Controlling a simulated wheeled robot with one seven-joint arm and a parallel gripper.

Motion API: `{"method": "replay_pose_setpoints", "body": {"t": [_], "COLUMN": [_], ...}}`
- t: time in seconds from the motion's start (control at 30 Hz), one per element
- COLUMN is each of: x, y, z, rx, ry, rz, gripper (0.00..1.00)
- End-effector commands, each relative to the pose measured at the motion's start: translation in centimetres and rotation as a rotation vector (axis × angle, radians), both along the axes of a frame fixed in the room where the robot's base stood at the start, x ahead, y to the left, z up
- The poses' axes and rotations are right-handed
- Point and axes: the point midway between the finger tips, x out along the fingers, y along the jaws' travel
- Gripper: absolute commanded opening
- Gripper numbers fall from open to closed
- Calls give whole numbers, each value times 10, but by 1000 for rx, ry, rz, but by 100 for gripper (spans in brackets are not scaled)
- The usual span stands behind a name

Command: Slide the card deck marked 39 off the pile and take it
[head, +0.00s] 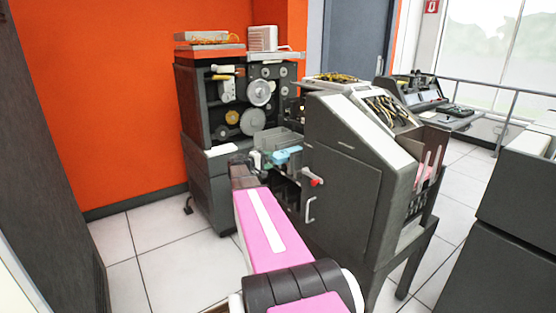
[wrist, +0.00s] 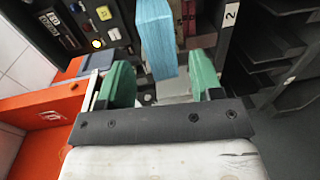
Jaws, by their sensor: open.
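A light blue card deck (wrist: 155,36) stands out near the top middle of the wrist view. It also shows as a small light blue patch on the dark machine in the head view (head: 284,155). I cannot read a 39 on it, and no separate pile can be made out. My gripper (wrist: 160,78) is open, with green pads left and right. The deck's near end reaches between the pads in the picture, with gaps on both sides; I cannot tell its depth between them. In the head view my gripper (head: 262,158) is small, at the machine's feed area.
A panel with lit buttons (wrist: 95,28) is left of the deck. A dark upright marked 2 (wrist: 229,18) and dark shelves (wrist: 272,52) are to the right. A large dark cabinet (head: 345,165) stands right of my arm. Open tiled floor (head: 165,240) lies left.

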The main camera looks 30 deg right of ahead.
Motion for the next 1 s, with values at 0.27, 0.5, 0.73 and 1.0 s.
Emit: {"method": "replay_pose_setpoints", "body": {"t": [0.27, 0.5, 0.73, 1.0], "x": [3, 4, 5, 4], "y": [-29, -49, -56, -57], "z": [-3, -5, -6, -6], "rx": [0, 0, 1, 0], "ry": [0, -1, -1, -1], "rz": [-1, -1, 1, 1], "gripper": [60, 60, 60, 60]}}
